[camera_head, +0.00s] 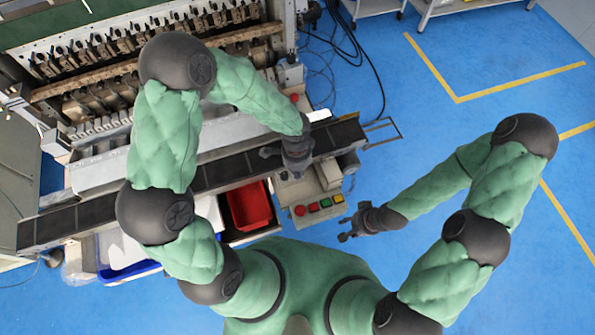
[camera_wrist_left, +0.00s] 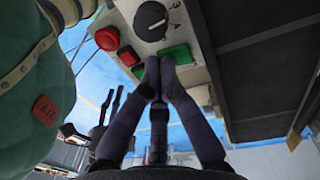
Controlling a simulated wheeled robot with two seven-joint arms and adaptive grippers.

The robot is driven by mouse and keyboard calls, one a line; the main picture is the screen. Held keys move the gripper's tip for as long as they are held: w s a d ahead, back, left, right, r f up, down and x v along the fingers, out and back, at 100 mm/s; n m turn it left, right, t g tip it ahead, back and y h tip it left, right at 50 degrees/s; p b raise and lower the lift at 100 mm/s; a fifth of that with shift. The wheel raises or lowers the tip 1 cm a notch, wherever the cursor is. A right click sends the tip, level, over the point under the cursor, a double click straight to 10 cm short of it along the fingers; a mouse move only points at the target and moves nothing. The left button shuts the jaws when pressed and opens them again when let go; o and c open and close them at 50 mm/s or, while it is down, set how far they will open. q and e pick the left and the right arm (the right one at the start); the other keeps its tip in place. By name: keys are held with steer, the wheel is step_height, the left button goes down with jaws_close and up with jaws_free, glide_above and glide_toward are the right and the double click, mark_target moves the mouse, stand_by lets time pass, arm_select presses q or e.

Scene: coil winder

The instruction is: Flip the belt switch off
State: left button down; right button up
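The pale control box (camera_head: 305,190) stands beside the conveyor belt (camera_head: 225,170). In the left wrist view it carries a black rotary knob (camera_wrist_left: 151,20), a round red button (camera_wrist_left: 107,39), a square red button (camera_wrist_left: 129,56) and a green button (camera_wrist_left: 177,54). No label shows which is the belt switch. My left gripper (camera_head: 284,160) is above the belt's edge by the box. In the left wrist view its fingertips (camera_wrist_left: 159,68) meet with nothing between them, near the green button; contact cannot be told. My right gripper (camera_head: 346,230) is open and empty, right of the box.
A red bin (camera_head: 249,207) sits beside the belt, left of the control box. The coil winder (camera_head: 100,75) stands behind the belt. Dark cables (camera_head: 370,75) lie on the blue floor at the back. Floor to the right (camera_head: 430,130) is clear.

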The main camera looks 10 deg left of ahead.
arm_select(q)
steer(key=shift+f, duration=0.1)
steer(key=shift+w+a, duration=0.2)
steer(key=shift+w, duration=0.1)
steer(key=shift+w+a, duration=0.25)
steer(key=shift+w, duration=0.15)
steer(key=shift+r+p, duration=0.55)
steer(key=shift+p, duration=0.05)
steer(key=r+p, duration=0.1)
steer(key=r, duration=0.1)
steer(key=r+p, duration=0.1)
steer(key=shift+w+a+r+p, duration=0.1)
steer(key=shift+w+r+p, duration=0.15)
steer(key=shift+p, duration=0.1)
step_height(320, 180, up, 10)
steer(key=w, duration=0.1)
steer(key=shift+a+f, duration=0.25)
steer(key=shift+a, duration=0.2)
